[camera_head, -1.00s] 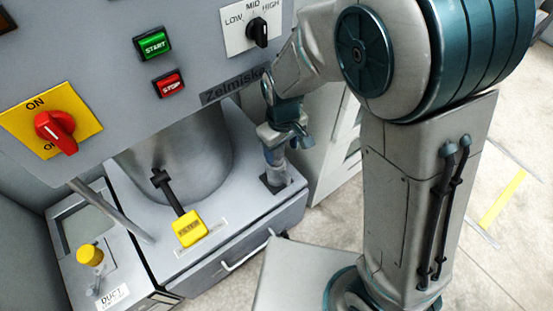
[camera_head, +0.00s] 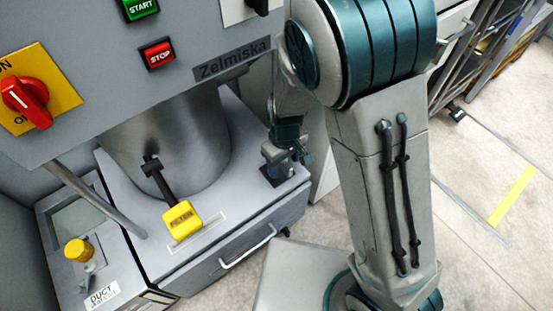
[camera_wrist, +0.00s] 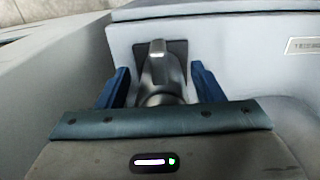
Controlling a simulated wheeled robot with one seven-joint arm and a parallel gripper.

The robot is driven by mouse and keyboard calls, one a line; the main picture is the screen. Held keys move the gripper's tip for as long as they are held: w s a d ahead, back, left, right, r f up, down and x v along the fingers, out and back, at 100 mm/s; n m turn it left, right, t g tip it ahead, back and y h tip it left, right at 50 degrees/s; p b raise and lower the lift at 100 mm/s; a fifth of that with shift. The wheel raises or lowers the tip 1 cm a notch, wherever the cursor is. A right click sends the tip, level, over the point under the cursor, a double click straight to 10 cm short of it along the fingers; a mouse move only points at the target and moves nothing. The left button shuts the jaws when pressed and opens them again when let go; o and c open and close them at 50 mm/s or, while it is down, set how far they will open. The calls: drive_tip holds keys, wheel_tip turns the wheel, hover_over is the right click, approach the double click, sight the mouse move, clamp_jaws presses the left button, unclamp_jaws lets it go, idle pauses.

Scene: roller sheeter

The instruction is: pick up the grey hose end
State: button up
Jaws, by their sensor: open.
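A grey piece (camera_wrist: 160,68), which looks like the hose end, stands in front of a dark square plate (camera_wrist: 176,50) in the wrist view. My gripper (camera_wrist: 162,82) is open, with one blue finger on each side of the grey piece and a gap visible on both sides. In the head view my gripper (camera_head: 279,158) is low over the right corner of the machine's grey ledge, at the dark plate. The lower part of the piece is partly covered by my gripper's body in the wrist view.
The machine's steel drum (camera_head: 168,140) and a yellow-tagged black handle (camera_head: 181,219) stand left of my gripper. A slanted grey bar (camera_head: 95,198) and a yellow knob (camera_head: 78,250) are farther left. A drawer with a handle (camera_head: 247,247) is below the ledge. Open floor lies right.

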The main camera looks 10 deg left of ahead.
drive_tip(key=shift+c, duration=0.3)
drive_tip(key=shift+r, duration=0.1)
clamp_jaws()
drive_tip(key=shift+w+a+r, duration=0.1)
drive_tip(key=shift+a+r+p, duration=0.1)
drive_tip(key=shift+r+p, duration=0.2)
drive_tip(key=shift+r, duration=0.1)
wheel_tip(320, 180, up, 4)
drive_tip(key=shift+f+p, duration=0.25)
drive_tip(key=shift+p, duration=0.75)
drive_tip(key=s+d+r+p, duration=0.3)
drive_tip(key=d+r, duration=0.3)
drive_tip(key=d, duration=0.5)
drive_tip(key=shift+s+d+r, duration=0.25)
drive_tip(key=shift+s, duration=0.1)
